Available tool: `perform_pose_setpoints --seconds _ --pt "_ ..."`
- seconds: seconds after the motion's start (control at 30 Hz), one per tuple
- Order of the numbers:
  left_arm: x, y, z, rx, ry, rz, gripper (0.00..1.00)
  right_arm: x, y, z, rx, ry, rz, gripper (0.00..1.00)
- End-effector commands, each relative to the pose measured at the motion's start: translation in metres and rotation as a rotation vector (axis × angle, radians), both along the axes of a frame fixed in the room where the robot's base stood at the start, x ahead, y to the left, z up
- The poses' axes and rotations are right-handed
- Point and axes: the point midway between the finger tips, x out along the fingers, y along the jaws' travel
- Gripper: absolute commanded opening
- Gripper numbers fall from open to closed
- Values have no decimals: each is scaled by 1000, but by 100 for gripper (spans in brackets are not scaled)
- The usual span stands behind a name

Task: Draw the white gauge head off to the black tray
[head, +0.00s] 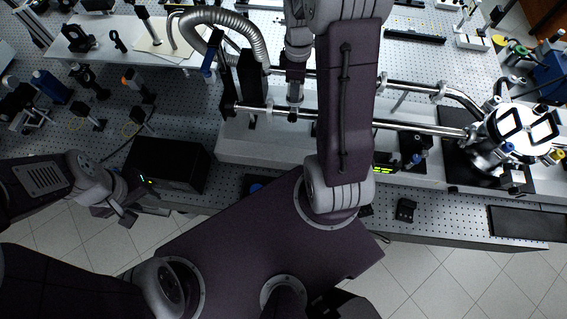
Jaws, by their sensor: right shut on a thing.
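My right gripper (294,82) points down over the steel beam pipe in the upper middle of the head view. It is shut on a small pale cylinder that seems to be the white gauge head (295,91); the fingers and wrist hide most of it. I cannot tell whether it is still joined to the pipe below. A flat black tray (520,222) lies at the right front edge of the table, with nothing seen on it. My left gripper (118,213) hangs at the left, in front of the table edge, apart from these things; its opening is unclear.
Steel pipe (400,126) runs right to a round chamber (520,128). A ribbed hose (245,28) curves beside my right gripper. A black box (166,163) stands at the left front. A small black part (405,209) lies left of the tray, with bare table between.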

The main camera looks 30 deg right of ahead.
Motion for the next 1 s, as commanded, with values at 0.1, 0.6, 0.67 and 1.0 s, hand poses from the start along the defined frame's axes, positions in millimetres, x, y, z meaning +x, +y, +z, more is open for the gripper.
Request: perform_pose_setpoints --seconds 0.1,0.6,0.67,1.0 --pt "0 0 3 0 0 0 36 0 0 3 0 0 0 0" --pt "0 0 29 0 0 0 36 0 0 31 -1 -1 0 0" --pt "0 0 36 0 0 0 36 0 0 39 -1 -1 0 0" --pt "0 0 57 0 0 0 36 0 0 63 -1 -1 0 0"
